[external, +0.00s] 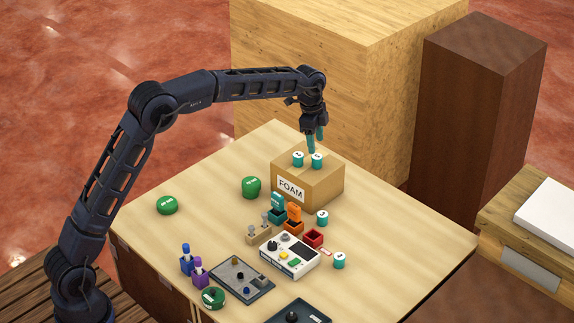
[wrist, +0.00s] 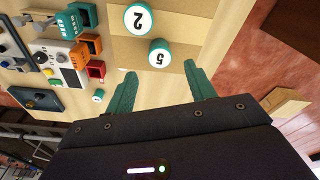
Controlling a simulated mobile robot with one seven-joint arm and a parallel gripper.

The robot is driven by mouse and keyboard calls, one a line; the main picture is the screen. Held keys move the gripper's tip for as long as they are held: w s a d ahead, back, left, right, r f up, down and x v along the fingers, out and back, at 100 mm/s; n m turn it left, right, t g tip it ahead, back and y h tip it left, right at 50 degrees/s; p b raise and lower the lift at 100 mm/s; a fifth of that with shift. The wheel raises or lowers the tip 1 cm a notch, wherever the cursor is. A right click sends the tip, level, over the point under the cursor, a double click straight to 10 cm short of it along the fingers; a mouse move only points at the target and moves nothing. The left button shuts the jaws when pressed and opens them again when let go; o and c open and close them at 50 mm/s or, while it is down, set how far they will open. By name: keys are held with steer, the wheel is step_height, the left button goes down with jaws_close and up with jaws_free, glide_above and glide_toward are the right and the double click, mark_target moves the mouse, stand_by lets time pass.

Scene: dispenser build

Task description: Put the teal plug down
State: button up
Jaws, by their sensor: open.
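My gripper (external: 316,143) is open and empty, pointing down over the back of the cardboard box marked FOAM (external: 318,183). In the wrist view its teal fingers (wrist: 160,73) stand wide apart. Two teal cylinders with white numbered tops stand on the box: one marked 2 (wrist: 138,19) and one marked 5 (wrist: 160,53). The 5 lies just ahead of the fingers, not clearly between them. A teal block-shaped piece (external: 278,201) stands on the table in front of the box, beside an orange one (external: 294,212). I cannot tell which teal piece is the plug.
A white control box (external: 289,258), a red open cup (external: 313,238) and green round pots (external: 251,187) share the table. The table's right corner is clear.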

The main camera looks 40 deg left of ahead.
steer(key=s+a+r+n+t, duration=0.1)
steer(key=s+a+r+n, duration=0.35)
steer(key=s+r, duration=0.95)
steer(key=s+a+r+n+t, duration=0.1)
steer(key=s+a+r, duration=0.15)
steer(key=s, duration=0.65)
steer(key=s+a+r+n, duration=0.1)
steer(key=s+a, duration=0.3)
steer(key=s, duration=0.4)
steer(key=s+a+f+n, duration=0.2)
steer(key=s+f, duration=0.2)
steer(key=s, duration=0.5)
steer(key=s+a+f+n+t, duration=0.1)
steer(key=s+a+f+n, duration=0.1)
steer(key=s, duration=0.8)
steer(key=s+a+f+n+t+y, duration=0.1)
steer(key=s+f+n, duration=0.2)
steer(key=s, duration=0.7)
step_height(320, 180, down, 3)
steer(key=shift+a+r, duration=0.2)
steer(key=shift+a, duration=0.2)
steer(key=shift+o, duration=0.5)
